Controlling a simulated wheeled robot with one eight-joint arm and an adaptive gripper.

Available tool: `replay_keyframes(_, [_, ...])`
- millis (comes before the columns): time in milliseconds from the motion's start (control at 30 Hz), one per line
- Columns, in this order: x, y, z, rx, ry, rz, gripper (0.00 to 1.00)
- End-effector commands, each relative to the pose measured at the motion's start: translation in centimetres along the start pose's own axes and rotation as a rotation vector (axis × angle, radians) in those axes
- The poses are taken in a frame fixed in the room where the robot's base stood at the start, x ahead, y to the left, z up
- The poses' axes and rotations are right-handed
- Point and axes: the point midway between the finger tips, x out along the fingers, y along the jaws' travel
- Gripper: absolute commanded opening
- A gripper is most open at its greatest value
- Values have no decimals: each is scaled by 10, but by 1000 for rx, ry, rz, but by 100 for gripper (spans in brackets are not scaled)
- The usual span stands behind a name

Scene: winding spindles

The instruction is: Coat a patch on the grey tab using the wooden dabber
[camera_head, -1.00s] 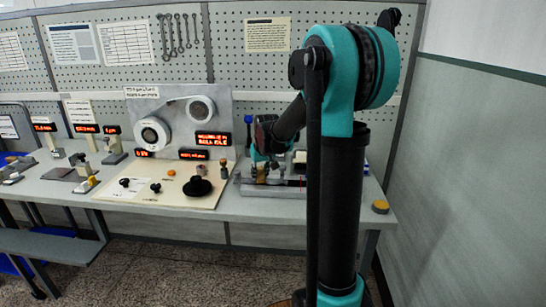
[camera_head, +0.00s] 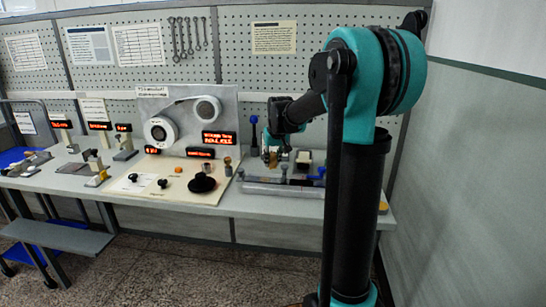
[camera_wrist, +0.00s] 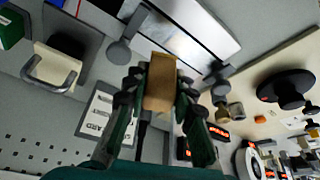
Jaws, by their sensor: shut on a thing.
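My gripper (camera_wrist: 160,88) is shut on a tan wooden block, which I take to be the wooden dabber (camera_wrist: 160,76). In the wrist view the block sits between the two dark fingers, over the bench fixture. In the head view my gripper (camera_head: 273,152) is above the right part of the bench, and the dabber is too small there to make out clearly. A grey rounded paddle (camera_wrist: 118,53) lies left of the dabber in the wrist view, apart from it. It may be the grey tab, but I cannot tell for sure. The dabber's underside is hidden.
A pale metal plate (camera_wrist: 185,25) lies beyond the dabber in the wrist view. A black domed knob (camera_head: 203,184) is on the cream panel (camera_head: 180,196). A blue-topped post (camera_head: 254,122) stands close left of my gripper.

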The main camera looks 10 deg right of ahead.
Motion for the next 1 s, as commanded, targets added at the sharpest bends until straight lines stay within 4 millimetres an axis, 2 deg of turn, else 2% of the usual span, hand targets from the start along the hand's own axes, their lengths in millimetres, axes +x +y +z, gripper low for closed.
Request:
replay_keyframes(300, [-17, 0, -15, 0, 0, 0, 0])
replay_keyframes(1000, [-17, 0, -15, 0, 0, 0, 0])
